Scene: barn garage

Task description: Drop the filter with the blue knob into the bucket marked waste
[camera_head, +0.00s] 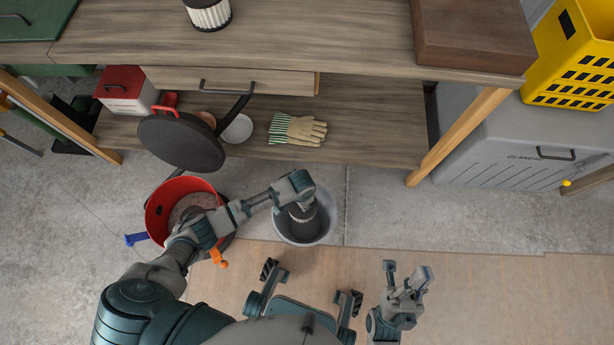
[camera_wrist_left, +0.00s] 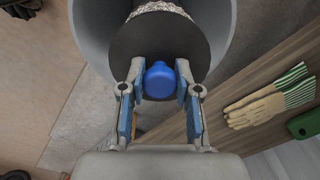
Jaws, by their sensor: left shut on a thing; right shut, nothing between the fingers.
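The filter has a blue knob (camera_wrist_left: 160,82), a dark round cap (camera_wrist_left: 175,38) and a pale pleated body, seen in the left wrist view. My left gripper (camera_wrist_left: 160,92) is shut on the knob, with one finger on each side. In the head view my left gripper (camera_head: 300,204) is over a grey bucket (camera_head: 327,225) on the floor. The filter hangs within the bucket's rim; its lower end is hidden. The bucket rim (camera_wrist_left: 95,35) surrounds it in the wrist view. No waste marking is readable. My right gripper (camera_head: 407,278) is shut and empty, right of the bucket.
Another white pleated filter (camera_head: 208,14) stands on the workbench (camera_head: 330,35). A red bucket (camera_head: 160,212) stands left of the grey one. A dark pan (camera_head: 180,143) and gloves (camera_head: 297,129) are at the lower shelf. A grey chest (camera_head: 520,145) stands right.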

